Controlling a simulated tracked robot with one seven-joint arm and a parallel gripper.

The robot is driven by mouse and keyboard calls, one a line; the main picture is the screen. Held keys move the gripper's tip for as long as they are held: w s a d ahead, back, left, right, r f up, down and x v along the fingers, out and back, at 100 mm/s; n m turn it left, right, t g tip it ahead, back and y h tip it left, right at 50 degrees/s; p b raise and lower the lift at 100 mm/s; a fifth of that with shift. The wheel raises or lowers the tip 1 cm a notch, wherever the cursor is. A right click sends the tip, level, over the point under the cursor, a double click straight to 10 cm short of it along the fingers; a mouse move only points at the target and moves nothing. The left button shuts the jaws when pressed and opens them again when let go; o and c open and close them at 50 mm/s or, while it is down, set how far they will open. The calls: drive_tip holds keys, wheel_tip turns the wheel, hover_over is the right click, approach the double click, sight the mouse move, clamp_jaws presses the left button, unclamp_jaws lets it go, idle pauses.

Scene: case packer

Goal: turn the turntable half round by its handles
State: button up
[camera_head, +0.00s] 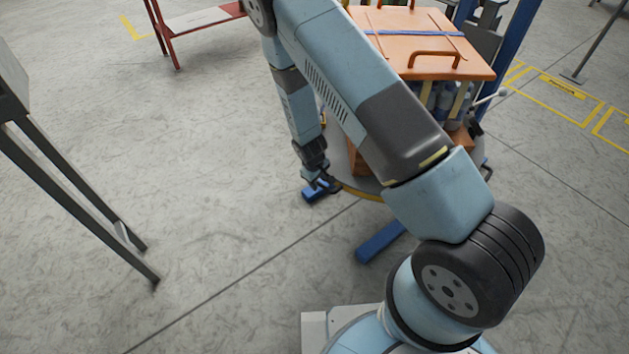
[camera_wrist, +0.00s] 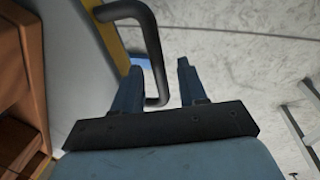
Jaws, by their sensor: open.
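The turntable (camera_head: 340,160) is a grey disc with a yellow edge, mostly hidden behind my arm in the head view. Its grey top also shows at the left of the wrist view (camera_wrist: 72,70). A dark bent handle (camera_wrist: 152,45) stands out from its yellow edge. My gripper (camera_wrist: 160,66) is open, with the handle's far part between its two fingers, closer to the left one; whether they touch I cannot tell. In the head view, my gripper (camera_head: 322,182) is low at the disc's left edge. Another dark handle (camera_head: 488,171) shows partly at the disc's right side.
On the turntable stands an orange-topped case (camera_head: 420,40) with bottles inside. Blue base feet (camera_head: 380,242) stick out below the disc. A blue post (camera_head: 515,50) stands behind it. A dark-legged stand (camera_head: 80,185) is at the left; the floor between is clear.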

clamp_jaws()
idle(0.3)
idle(0.3)
